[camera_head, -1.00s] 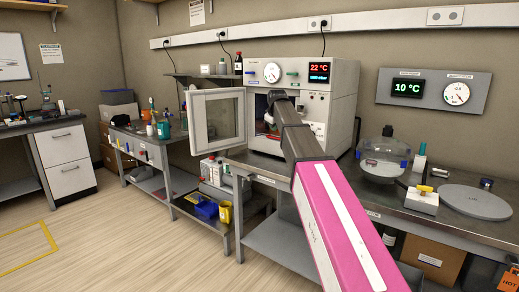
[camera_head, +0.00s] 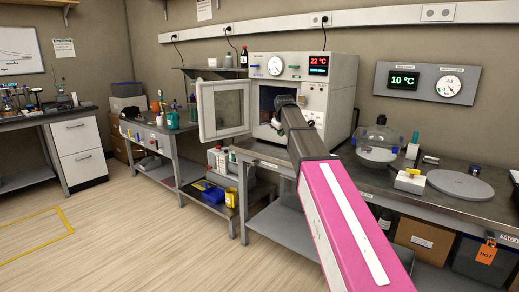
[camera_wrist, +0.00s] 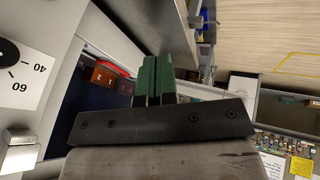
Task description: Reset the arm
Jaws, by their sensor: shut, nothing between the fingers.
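My arm reaches forward to the white oven-like cabinet (camera_head: 335,97) on the bench. Its hinged door (camera_head: 224,110) stands open to the left. The end of my arm is in front of the open chamber, and my fingers cannot be made out in the head view. In the wrist view my gripper (camera_wrist: 156,75) shows two green fingers pressed together with nothing between them. Beyond them to the left is the dark chamber interior (camera_wrist: 75,110), with orange-red items (camera_wrist: 104,75) inside. A dial face (camera_wrist: 25,78) marked 40 and 60 is close at the left edge.
Right of the cabinet, a glass vessel (camera_head: 379,145), a small white block device (camera_head: 410,181) and a round grey plate (camera_head: 460,184) stand on the bench. A side bench (camera_head: 170,127) with bottles is left. Floor at front left is clear.

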